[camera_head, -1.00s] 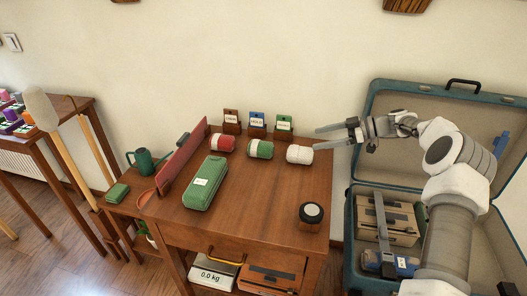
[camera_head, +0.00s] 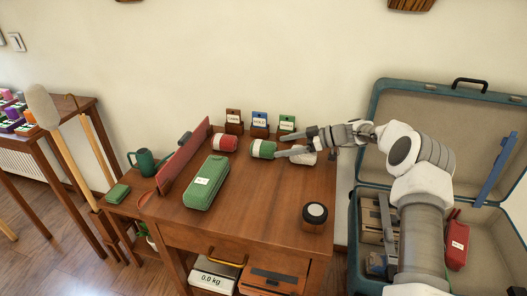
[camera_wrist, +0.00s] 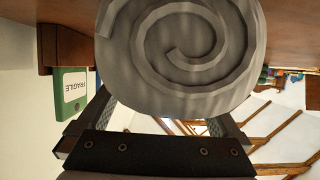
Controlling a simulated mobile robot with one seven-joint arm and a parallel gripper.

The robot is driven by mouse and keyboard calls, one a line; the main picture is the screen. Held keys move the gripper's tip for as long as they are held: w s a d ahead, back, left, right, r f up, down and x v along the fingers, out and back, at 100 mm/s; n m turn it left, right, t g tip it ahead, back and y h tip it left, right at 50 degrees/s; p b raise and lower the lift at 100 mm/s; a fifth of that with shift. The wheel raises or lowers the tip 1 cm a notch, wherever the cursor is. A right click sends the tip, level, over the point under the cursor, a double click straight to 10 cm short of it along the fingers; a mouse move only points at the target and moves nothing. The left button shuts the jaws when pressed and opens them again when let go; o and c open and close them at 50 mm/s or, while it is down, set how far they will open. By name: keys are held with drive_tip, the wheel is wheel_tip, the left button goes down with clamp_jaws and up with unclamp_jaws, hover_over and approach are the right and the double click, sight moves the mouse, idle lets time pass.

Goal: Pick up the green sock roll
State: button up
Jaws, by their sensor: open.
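A white roll (camera_head: 306,157) lies partly hidden under my gripper. A red roll (camera_head: 224,143) lies left of the green one. In the wrist view, a roll's grey spiral end (camera_wrist: 180,55) fills the top middle, in front of the spread fingers; I cannot tell its colour band there.
Three small card stands, including a green one (camera_head: 287,123), line the table's back edge. An open suitcase (camera_head: 376,120) stands at right. The table's middle is clear.

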sight(276, 147)
drive_tip(key=x, duration=0.3)
drive_tip(key=shift+a+f+b, duration=0.15)
drive_tip(key=shift+a+b, duration=0.2)
drive_tip(key=shift+a, duration=0.05)
drive_tip(key=c, duration=1.3)
